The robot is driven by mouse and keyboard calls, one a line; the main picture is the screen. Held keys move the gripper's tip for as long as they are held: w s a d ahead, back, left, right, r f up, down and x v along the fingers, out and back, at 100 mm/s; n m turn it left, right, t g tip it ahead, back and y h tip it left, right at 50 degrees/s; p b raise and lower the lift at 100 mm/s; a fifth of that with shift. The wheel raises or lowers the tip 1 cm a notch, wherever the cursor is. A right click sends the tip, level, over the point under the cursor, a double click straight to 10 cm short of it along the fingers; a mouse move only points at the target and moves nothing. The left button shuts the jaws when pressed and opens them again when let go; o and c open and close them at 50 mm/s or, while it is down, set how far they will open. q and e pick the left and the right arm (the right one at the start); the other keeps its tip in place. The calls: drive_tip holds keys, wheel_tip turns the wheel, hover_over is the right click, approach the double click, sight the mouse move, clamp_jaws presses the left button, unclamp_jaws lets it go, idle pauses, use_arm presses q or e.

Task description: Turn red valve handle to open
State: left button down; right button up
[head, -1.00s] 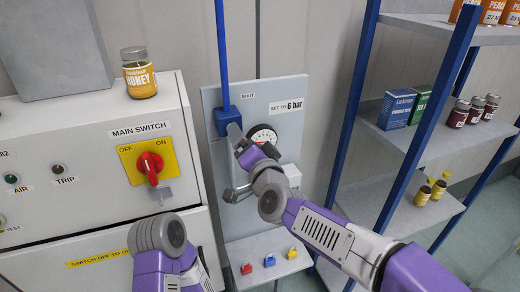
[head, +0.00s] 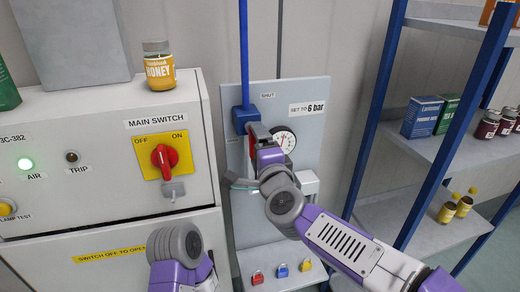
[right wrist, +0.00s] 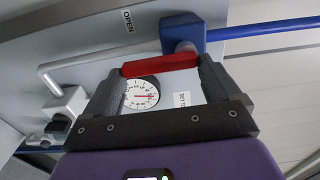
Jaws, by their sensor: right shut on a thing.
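The red valve handle (head: 252,143) shows partly just below the blue valve body (head: 245,118) on the grey wall panel. In the right wrist view the red handle (right wrist: 160,65) lies between both fingers of my right gripper (right wrist: 163,85), which is shut on it. There it runs in line with the blue pipe. An "OPEN" label (right wrist: 127,20) is on the panel there. The "SHUT" label (head: 267,95) shows in the head view. In the head view my right gripper (head: 258,148) covers most of the handle. My left arm shows at the bottom, but its gripper is out of view.
A pressure gauge (head: 284,139) sits right of the handle, under a "SET TO 6 bar" label (head: 307,108). The cabinet with the red main switch (head: 164,158) stands left, a honey jar (head: 159,68) on top. Shelves with a blue post (head: 378,110) stand right.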

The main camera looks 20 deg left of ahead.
idle(0.5)
drive_tip(key=o, duration=1.2)
drive_tip(key=v, duration=0.7)
drive_tip(key=shift+s, duration=0.35)
drive_tip(key=shift+d, duration=0.1)
